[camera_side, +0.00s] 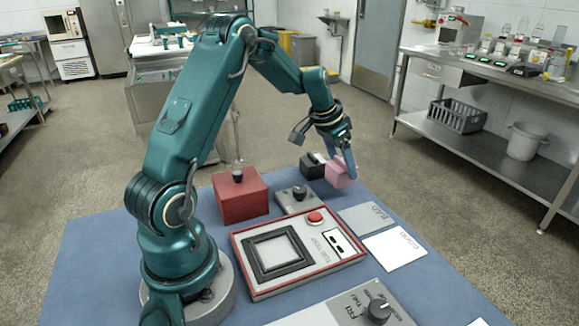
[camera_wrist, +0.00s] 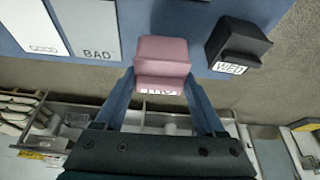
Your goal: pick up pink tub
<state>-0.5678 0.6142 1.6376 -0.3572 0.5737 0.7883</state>
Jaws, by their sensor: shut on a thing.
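The pink tub (camera_side: 338,174) is at the far edge of the blue table, just right of a dark tub (camera_side: 312,166). My gripper (camera_side: 346,165) reaches down to it from above, its fingers partly covering the tub. In the wrist view the pink tub (camera_wrist: 161,52) sits between the two blue fingers of my gripper (camera_wrist: 161,84), which are shut on its sides. A white label shows on its near face, too small to read surely. I cannot tell whether the tub touches the table.
The dark tub, labelled WED (camera_wrist: 229,68), stands close beside the pink one. BAD (camera_side: 370,218) and GOOD (camera_side: 395,249) cards lie nearer. A red box (camera_side: 240,198), a grey knob unit (camera_side: 297,200) and a red-rimmed test panel (camera_side: 328,266) also stand on the blue table (camera_side: 90,250).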

